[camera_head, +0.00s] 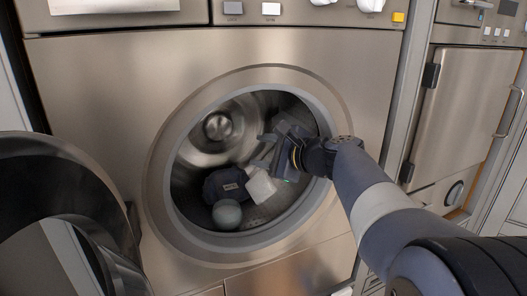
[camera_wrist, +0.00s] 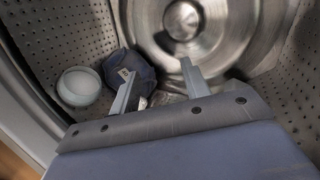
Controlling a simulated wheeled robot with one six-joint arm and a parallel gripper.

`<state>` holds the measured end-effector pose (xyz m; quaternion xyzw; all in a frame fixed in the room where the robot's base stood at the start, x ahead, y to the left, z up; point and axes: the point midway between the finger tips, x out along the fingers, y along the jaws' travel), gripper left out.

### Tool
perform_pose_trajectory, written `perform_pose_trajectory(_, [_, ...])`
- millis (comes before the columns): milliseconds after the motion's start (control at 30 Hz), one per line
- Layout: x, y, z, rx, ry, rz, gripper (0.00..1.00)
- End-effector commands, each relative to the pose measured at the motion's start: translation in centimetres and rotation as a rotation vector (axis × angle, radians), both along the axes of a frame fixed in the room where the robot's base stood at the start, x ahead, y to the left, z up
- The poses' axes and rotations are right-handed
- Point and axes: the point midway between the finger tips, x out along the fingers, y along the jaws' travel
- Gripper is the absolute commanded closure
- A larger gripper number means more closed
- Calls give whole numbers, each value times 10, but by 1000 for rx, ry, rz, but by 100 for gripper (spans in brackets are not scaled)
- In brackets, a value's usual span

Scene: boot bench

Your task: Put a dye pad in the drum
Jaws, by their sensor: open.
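The drum (camera_head: 205,150) of a front-loading machine is open, and its perforated metal wall and round hub show in both views. My gripper (camera_head: 264,150) is inside the drum with its fingers apart and nothing between them. In the wrist view my gripper (camera_wrist: 160,70) points at the drum's back. A white, block-like pad (camera_head: 262,187), which looks like the dye pad, lies low in the drum below my fingers. In the wrist view my gripper mostly hides it; a small pale patch (camera_wrist: 142,103) shows beside a finger.
A dark navy cloth bundle (camera_head: 226,185) with a small label lies left of the white pad. A pale round ball or cup (camera_head: 227,214) sits in front of it. The drum's rim (camera_head: 165,205) surrounds my arm. The open round door (camera_head: 60,190) stands at left.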

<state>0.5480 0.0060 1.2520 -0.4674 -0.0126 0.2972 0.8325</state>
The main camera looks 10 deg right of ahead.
Motion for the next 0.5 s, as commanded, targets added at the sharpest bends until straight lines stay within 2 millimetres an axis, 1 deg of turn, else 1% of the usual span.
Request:
perform_pose_trajectory(267, [-3, -2, 2, -1, -1, 0, 56])
perform_pose_trajectory(367, [-13, -9, 5, -1, -2, -4, 56])
perform_pose_trajectory(500, [-35, -23, 12, -2, -2, -6, 56])
